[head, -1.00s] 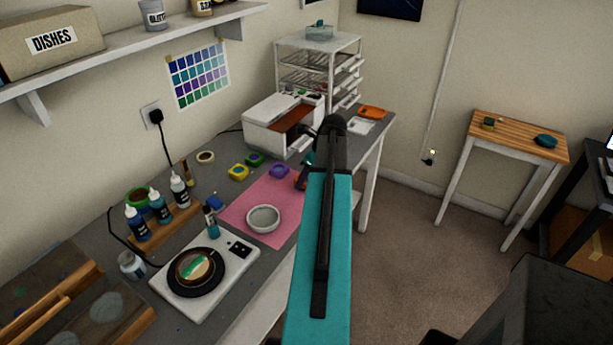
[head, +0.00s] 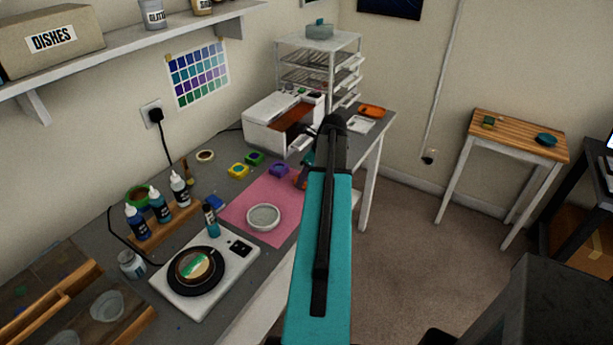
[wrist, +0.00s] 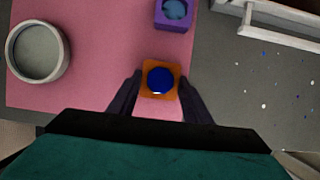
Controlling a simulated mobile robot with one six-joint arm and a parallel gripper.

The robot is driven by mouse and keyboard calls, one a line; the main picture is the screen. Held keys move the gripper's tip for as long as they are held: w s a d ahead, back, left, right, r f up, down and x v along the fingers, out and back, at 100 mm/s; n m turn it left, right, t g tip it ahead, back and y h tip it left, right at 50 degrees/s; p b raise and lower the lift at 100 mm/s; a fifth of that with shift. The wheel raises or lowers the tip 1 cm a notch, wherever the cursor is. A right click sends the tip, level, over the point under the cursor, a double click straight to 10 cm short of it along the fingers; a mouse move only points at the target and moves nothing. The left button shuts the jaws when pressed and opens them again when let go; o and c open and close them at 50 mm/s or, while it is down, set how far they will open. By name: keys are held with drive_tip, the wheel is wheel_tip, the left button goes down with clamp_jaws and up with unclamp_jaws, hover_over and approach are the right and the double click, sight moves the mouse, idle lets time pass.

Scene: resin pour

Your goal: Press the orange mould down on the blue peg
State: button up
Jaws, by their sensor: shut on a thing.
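The orange mould (wrist: 145,91) is square and sits between the fingertips of my gripper (wrist: 159,92) in the wrist view. My gripper is shut on it, with one dark finger on each side. A round, deep blue shape (wrist: 160,80) fills the middle of the mould. I cannot tell whether this is the blue peg standing through it or something inside it. The mould is over the pink mat (wrist: 100,88), near its right edge. Its height above the mat is not clear. In the head view my arm hides most of the gripper and mould.
A purple mould (wrist: 173,14) with a blue middle lies ahead of the gripper. A round grey dish (wrist: 37,51) stands to the left on the mat. A white box-shaped machine (head: 272,120) is at the back. Yellow (head: 238,171) and green (head: 254,158) moulds lie beside the mat.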

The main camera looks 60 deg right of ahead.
drive_tip(key=shift+f, duration=0.15)
idle(0.5)
drive_tip(key=o, duration=1)
drive_tip(key=shift+o, duration=0.8)
drive_tip(key=o, duration=0.5)
drive_tip(key=shift+c, duration=0.2)
drive_tip(key=shift+r+p, duration=3)
drive_tip(key=shift+r, duration=1)
drive_tip(key=shift+s, duration=0.1)
